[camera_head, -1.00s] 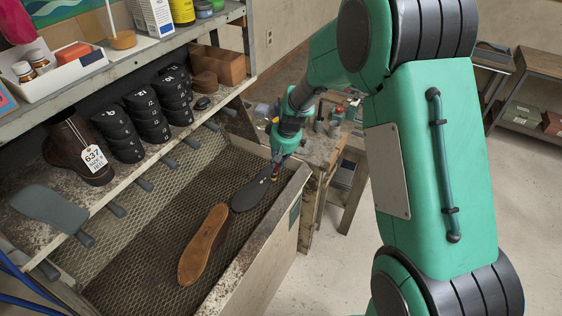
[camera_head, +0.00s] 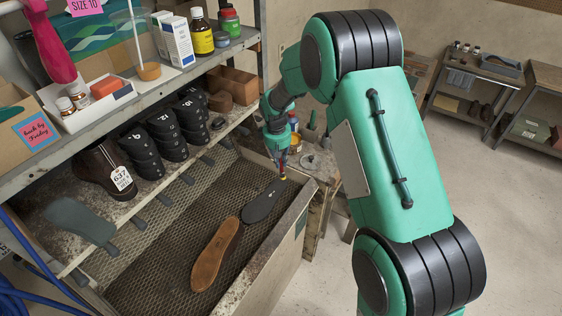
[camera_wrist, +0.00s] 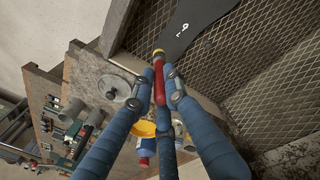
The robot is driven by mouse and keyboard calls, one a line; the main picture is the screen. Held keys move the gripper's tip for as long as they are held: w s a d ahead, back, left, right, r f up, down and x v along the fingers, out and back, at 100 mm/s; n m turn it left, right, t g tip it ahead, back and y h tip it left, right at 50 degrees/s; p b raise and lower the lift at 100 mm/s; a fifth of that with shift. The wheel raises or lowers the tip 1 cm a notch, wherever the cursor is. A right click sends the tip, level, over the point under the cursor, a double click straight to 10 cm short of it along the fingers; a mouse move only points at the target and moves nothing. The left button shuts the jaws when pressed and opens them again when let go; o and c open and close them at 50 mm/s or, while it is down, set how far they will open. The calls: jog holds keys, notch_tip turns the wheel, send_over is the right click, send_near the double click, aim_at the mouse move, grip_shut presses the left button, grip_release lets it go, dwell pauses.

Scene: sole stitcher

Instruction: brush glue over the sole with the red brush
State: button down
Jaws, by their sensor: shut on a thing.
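A black sole (camera_head: 262,203) lies flat on the mesh floor of the bench trough, beside a brown sole (camera_head: 215,255). The black sole also shows at the top of the wrist view (camera_wrist: 192,24), with a small white mark on it. My gripper (camera_head: 282,160) is over the far end of the black sole. In the wrist view its blue fingers (camera_wrist: 160,92) are shut on the red brush (camera_wrist: 159,82). No glue is plainly visible on the sole.
The mesh trough (camera_head: 165,235) has a raised front wall. A shelf above holds black stacked pieces (camera_head: 160,135), a tagged brown boot (camera_head: 100,170) and, higher, bottles and boxes. A cluttered side table (camera_head: 318,165) stands behind my gripper.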

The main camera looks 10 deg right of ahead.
aim_at(281, 171)
jog(key=shift+f, duration=0.2)
jog(key=shift+f+b, duration=0.45)
jog(key=shift+f, duration=0.35)
notch_tip(281, 171, down, 3)
jog(key=shift+f+b, duration=0.2)
jog(key=shift+b, duration=0.6)
jog(key=w+a, duration=0.1)
jog(key=a, duration=0.5)
jog(key=shift+w, duration=0.4)
jog(key=shift+n, duration=0.3)
notch_tip(281, 171, up, 7)
jog(key=n+g+y+b, duration=0.1)
jog(key=n+y, duration=0.1)
jog(key=n, duration=2.4)
jog(key=shift+f+y, duration=0.2)
jog(key=shift+y, duration=0.2)
